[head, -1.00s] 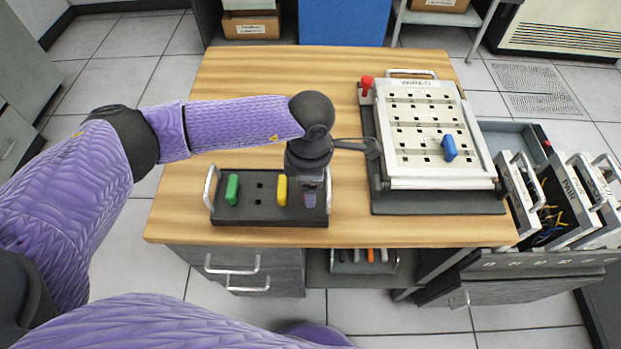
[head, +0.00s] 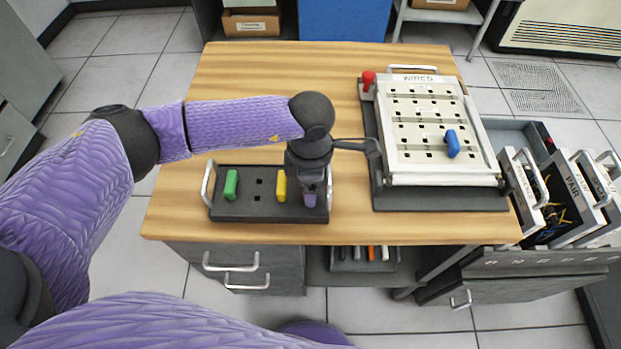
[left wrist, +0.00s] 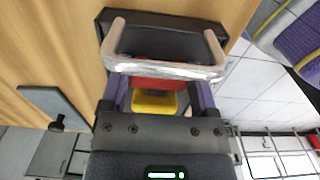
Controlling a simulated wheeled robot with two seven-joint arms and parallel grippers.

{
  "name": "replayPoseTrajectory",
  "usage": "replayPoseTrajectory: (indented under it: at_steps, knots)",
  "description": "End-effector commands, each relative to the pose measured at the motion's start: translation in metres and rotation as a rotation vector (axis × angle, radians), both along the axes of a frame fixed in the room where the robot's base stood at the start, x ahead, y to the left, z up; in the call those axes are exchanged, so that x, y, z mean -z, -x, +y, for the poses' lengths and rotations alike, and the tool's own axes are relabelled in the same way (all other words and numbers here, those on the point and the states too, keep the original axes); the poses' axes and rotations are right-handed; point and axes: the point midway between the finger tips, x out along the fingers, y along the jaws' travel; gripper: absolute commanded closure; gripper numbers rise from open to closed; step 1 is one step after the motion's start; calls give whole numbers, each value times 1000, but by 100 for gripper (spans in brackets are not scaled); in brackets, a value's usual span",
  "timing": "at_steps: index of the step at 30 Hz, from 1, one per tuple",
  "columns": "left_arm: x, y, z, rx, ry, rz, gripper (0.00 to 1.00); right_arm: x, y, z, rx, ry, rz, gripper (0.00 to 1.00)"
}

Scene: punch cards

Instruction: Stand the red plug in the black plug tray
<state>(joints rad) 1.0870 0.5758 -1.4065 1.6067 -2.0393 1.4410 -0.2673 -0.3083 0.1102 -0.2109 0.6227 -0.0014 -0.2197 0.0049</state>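The black plug tray (head: 235,212) lies at the table's front left. A green plug (head: 231,184) and a yellow plug (head: 281,184) stand in it, with empty holes between them. My left gripper (head: 311,198) points down over the tray's right end, right of the yellow plug. In the left wrist view the red plug (left wrist: 158,82) fills the gap between my two purple fingers, and the gripper looks shut on it. The yellow plug (left wrist: 155,103) shows beyond it. The red plug's lower end is hidden, so I cannot tell whether it is seated. My right gripper is out of view.
The tray's metal handle (left wrist: 165,68) is close to my left fingers. A white WIRED board (head: 435,177) with a blue plug (head: 452,143) stands right of it, with a red knob (head: 368,80) at its corner. The table's back left is clear.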

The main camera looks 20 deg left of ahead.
Motion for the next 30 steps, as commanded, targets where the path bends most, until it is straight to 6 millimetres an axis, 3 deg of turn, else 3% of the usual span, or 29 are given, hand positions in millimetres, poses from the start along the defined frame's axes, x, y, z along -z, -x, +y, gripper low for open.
replayPoseTrajectory:
  at_steps: [1,3,13,21,25,30]
  knots:
    - [2,1,0,1,-2,5,15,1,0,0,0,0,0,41]
    - [2,1,0,1,-1,4,0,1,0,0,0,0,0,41]
    - [2,1,0,0,-1,3,0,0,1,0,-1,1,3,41]
    - [-76,0,0,2,0,-1,0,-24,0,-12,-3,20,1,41]
    - [-93,1,0,1,-1,1,0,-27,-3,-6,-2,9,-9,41]
    - [-98,1,0,0,-1,4,0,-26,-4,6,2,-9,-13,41]
